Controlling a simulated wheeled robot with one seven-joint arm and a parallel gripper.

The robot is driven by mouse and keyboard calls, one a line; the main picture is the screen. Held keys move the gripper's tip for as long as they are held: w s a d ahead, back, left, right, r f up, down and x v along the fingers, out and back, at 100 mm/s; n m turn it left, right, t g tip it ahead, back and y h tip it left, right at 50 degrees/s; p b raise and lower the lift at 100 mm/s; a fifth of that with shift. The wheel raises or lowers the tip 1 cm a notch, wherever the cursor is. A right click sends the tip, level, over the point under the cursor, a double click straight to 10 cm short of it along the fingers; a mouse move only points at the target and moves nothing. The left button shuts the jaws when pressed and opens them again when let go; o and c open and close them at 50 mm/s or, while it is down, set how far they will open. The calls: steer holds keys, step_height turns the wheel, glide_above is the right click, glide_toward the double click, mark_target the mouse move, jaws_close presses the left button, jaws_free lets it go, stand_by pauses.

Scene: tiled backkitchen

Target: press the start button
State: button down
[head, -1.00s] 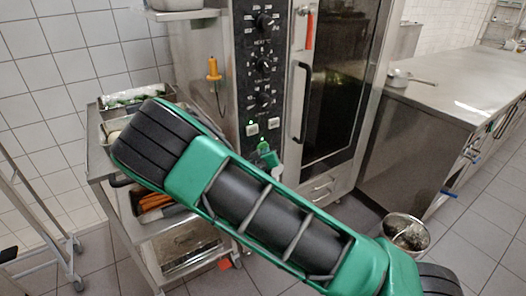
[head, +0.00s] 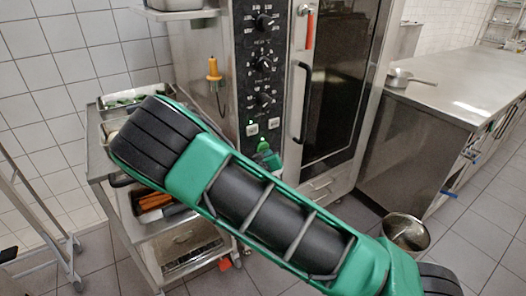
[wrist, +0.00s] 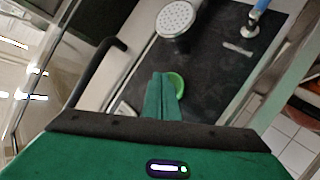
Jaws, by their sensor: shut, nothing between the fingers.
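The oven's black control panel (head: 240,85) stands upright in the head view. A green round button (wrist: 177,82), which looks like the start button, shows in the wrist view low on the panel. It is partly hidden behind my fingertips. My gripper (wrist: 160,78) is shut and empty, with its green fingers pointing at the panel just beside and over the button's left part. In the head view my gripper (head: 268,156) is small and beside the lower panel, below two white square switches. I cannot tell whether the fingertips touch the button.
The oven door handle (head: 302,100) is to the right. An orange-handled probe (head: 214,70) hangs left. A steel trolley (head: 110,160) and a bucket (head: 408,234) stand nearby.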

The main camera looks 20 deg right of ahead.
steer(key=s, duration=0.1)
steer(key=s+d, duration=0.1)
steer(key=s, duration=0.2)
steer(key=shift+s+d, duration=0.3)
steer(key=shift+s, duration=0.05)
stand_by(0.5)
steer(key=s+d+r+m+g+h, duration=0.1)
steer(key=s+d+m+g, duration=0.35)
steer(key=s+d, duration=0.45)
steer(key=s+d+r+m+g, duration=0.25)
steer(key=s+d+g, duration=0.4)
steer(key=d, duration=0.45)
steer(key=s+a+r+g+y, duration=0.1)
steer(key=s+r+y, duration=0.2)
steer(key=s, duration=1.1)
steer(key=s+a+r+g+y, duration=0.1)
steer(key=s+r+y, duration=0.3)
steer(key=s+r, duration=0.4)
steer(key=s+a, duration=0.1)
steer(key=s, duration=0.5)
steer(key=shift+a+r, duration=0.3)
steer(key=shift+r, duration=0.1)
